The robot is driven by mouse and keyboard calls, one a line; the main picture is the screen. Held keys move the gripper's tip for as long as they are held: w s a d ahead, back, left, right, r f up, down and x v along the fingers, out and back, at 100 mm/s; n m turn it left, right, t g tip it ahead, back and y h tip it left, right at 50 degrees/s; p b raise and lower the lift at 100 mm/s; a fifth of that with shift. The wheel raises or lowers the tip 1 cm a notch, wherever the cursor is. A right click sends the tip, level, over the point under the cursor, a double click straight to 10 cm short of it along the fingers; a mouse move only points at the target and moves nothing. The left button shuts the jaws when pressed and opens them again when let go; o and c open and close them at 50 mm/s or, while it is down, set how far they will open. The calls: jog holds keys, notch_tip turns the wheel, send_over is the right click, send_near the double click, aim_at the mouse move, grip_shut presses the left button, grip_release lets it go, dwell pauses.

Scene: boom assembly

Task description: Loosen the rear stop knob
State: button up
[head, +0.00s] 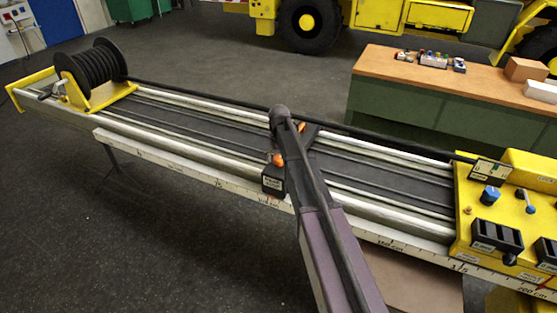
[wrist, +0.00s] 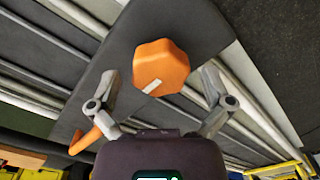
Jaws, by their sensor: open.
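A faceted orange knob (wrist: 160,67) with a white line on its face sits on a dark plate in the wrist view. My gripper (wrist: 160,76) is open, with one finger on each side of the knob; I cannot tell whether either touches it. A second orange part (wrist: 88,140), shaped like a bent lever, shows at lower left. In the head view, a dark carriage (head: 275,183) sits mid-rail with an orange piece (head: 278,160) near it and another (head: 301,127) behind my arm. My arm hides much of the carriage, and my fingers do not show clearly there.
The long rail bench (head: 190,122) carries a black hose reel (head: 97,64) at its left end and a yellow control panel (head: 508,225) at its right. A wooden-topped workbench (head: 385,62) stands behind. Floor at the front left is clear.

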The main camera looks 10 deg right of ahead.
jog(key=c, duration=1.1)
jog(key=shift+o, duration=0.2)
jog(key=shift+a, duration=0.2)
jog(key=shift+d, duration=0.15)
